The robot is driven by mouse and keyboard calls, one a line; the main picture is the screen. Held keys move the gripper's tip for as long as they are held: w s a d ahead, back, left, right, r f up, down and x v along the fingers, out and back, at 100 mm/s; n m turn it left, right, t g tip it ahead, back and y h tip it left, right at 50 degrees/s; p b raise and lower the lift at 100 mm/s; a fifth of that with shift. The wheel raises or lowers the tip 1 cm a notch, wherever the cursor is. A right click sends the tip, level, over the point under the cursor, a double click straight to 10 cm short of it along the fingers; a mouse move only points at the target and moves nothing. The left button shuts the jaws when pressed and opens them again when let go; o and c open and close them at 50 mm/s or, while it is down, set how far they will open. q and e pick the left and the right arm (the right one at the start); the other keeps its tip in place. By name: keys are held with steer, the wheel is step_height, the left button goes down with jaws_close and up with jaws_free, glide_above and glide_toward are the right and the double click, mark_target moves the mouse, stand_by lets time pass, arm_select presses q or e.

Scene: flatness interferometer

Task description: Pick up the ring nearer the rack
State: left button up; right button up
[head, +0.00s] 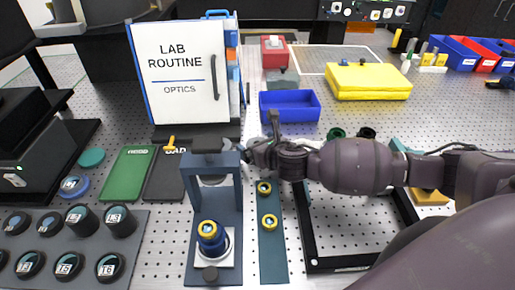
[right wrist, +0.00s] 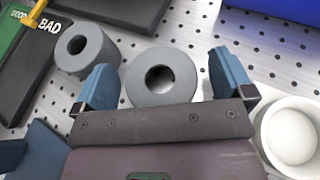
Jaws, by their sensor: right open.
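In the right wrist view two thick grey rings show on the perforated table. One ring (right wrist: 86,47) is beside the black BAD tray. The other ring (right wrist: 160,77) is ahead of my right gripper (right wrist: 165,82), between the lines of its two blue fingers. The fingers are open and hold nothing; I cannot tell whether they reach down around the ring. In the head view my right gripper (head: 258,153) is low behind the blue frame (head: 230,210). Two small yellow-rimmed rings (head: 264,187) lie on a dark strip. I cannot tell which object is the rack. My left gripper is out of view.
A white round cup (right wrist: 292,135) stands to the right in the wrist view. In the head view a blue bin (head: 290,106) and a binder marked LAB ROUTINE (head: 180,75) stand behind the gripper. A black open frame (head: 308,235) lies under my right arm.

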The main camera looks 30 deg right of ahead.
steer(key=c, duration=0.9)
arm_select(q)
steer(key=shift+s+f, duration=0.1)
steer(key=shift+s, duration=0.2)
arm_select(e)
steer(key=shift+c, duration=0.4)
